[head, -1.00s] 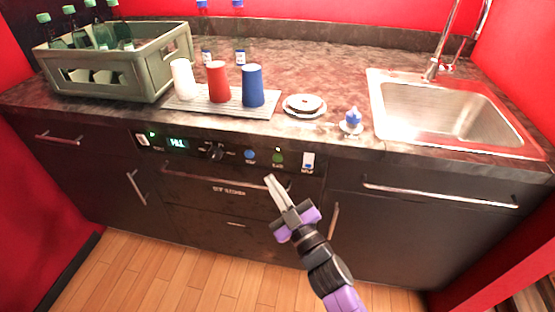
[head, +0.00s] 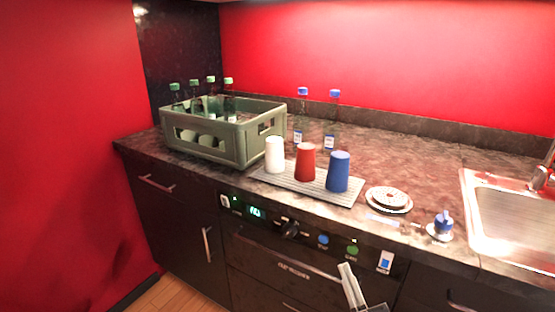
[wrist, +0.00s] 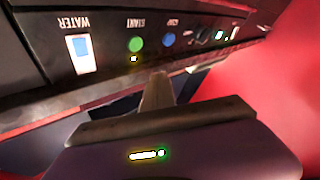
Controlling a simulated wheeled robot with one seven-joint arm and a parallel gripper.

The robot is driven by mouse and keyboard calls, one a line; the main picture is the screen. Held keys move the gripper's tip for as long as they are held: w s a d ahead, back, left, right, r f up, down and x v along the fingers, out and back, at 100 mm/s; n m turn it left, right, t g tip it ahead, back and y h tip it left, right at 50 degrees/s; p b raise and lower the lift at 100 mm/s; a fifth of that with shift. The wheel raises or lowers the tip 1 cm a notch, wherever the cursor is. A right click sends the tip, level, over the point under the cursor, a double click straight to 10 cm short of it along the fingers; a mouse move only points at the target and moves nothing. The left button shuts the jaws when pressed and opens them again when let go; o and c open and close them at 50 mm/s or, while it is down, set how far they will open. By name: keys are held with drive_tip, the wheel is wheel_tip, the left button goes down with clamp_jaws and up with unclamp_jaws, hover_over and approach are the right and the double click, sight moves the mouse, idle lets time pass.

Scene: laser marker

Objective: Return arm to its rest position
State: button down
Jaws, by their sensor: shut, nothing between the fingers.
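My gripper (head: 351,287) is at the lower middle of the head view, in front of the dark front panel of the built-in machine (head: 290,236). Its fingers are shut together, with nothing between them. They point up toward the panel and hold nothing. In the wrist view the shut fingers (wrist: 158,92) show in the middle, close to the panel. That view shows a blue-and-white WATER switch (wrist: 78,53), a green START button (wrist: 135,44) and a blue button (wrist: 169,40). Whether the fingers touch the panel cannot be told.
On the counter stand a green-grey crate (head: 243,150) with several bottles, a ribbed mat (head: 305,188) with white, red and blue cups, stacked saucers (head: 389,199), a small blue-topped item (head: 442,226) and two blue-capped bottles. A sink (head: 505,215) is at right.

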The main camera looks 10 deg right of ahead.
drive_tip(key=s+r+m+g+p, duration=0.2)
drive_tip(key=s, duration=1.1)
drive_tip(key=s+r+m+g+h+p, duration=0.1)
drive_tip(key=s+r+m+g+p, duration=0.1)
drive_tip(key=s, duration=1.2)
drive_tip(key=s+r+m+g+h+p, duration=0.1)
drive_tip(key=s+r+m+g+p, duration=0.1)
drive_tip(key=s, duration=1.2)
drive_tip(key=shift+s+r+g+p, duration=0.25)
drive_tip(key=shift+r+p, duration=0.2)
drive_tip(key=shift+p, duration=0.55)
